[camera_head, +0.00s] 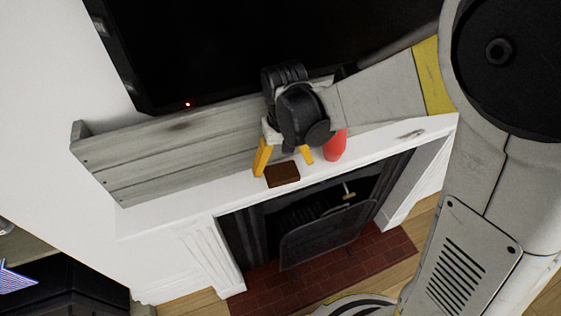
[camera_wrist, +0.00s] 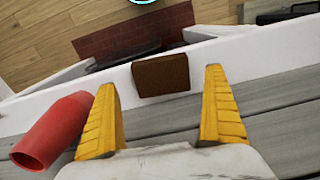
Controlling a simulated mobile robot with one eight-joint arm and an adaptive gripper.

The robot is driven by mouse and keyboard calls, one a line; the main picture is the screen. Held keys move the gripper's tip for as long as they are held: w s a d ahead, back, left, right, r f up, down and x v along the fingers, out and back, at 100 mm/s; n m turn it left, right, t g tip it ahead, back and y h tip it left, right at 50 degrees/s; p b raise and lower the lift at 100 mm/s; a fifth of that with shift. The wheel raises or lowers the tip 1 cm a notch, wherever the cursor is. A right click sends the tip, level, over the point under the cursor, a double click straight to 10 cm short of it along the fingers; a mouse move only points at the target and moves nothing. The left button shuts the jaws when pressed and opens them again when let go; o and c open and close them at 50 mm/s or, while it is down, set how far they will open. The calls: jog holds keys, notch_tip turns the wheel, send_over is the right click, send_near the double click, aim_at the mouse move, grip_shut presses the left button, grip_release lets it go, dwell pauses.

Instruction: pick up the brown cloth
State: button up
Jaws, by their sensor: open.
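The brown cloth (camera_head: 282,175) is a small, dark brown, block-shaped item on the white mantel shelf (camera_head: 160,219). In the head view my gripper (camera_head: 284,161) is above the mantel, with its yellow fingers open just behind the cloth. In the wrist view the cloth (camera_wrist: 161,75) lies beyond the fingertips, roughly centred between them. My gripper (camera_wrist: 163,80) is open and empty there. No contact between the fingers and the cloth shows.
A red cylindrical vase (camera_head: 335,146) stands on the mantel close to the right finger; it also shows in the wrist view (camera_wrist: 55,130). Grey planks (camera_head: 170,152) and a dark screen (camera_head: 230,45) are behind. Below is a fireplace with a brick hearth (camera_head: 270,290).

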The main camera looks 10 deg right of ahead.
aim_at(282, 173)
notch_tip(282, 173, down, 4)
jog(key=shift+a+f, duration=0.1)
jog(key=shift+s, duration=0.1)
jog(key=c, duration=1.2)
jog(key=shift+r, duration=0.2)
notch_tip(282, 173, up, 4)
jog(key=shift+r, duration=0.25)
jog(key=s+d+r, duration=0.1)
jog(key=d+r, duration=0.1)
jog(key=d, duration=0.1)
jog(key=s+d+r+p, duration=0.1)
jog(key=d+r, duration=0.1)
jog(key=d, duration=0.2)
jog(key=s+d+r, duration=0.1)
jog(key=d+r, duration=0.1)
jog(key=d, duration=0.2)
jog(key=shift+s+r, duration=0.2)
jog(key=shift+s, duration=0.15)
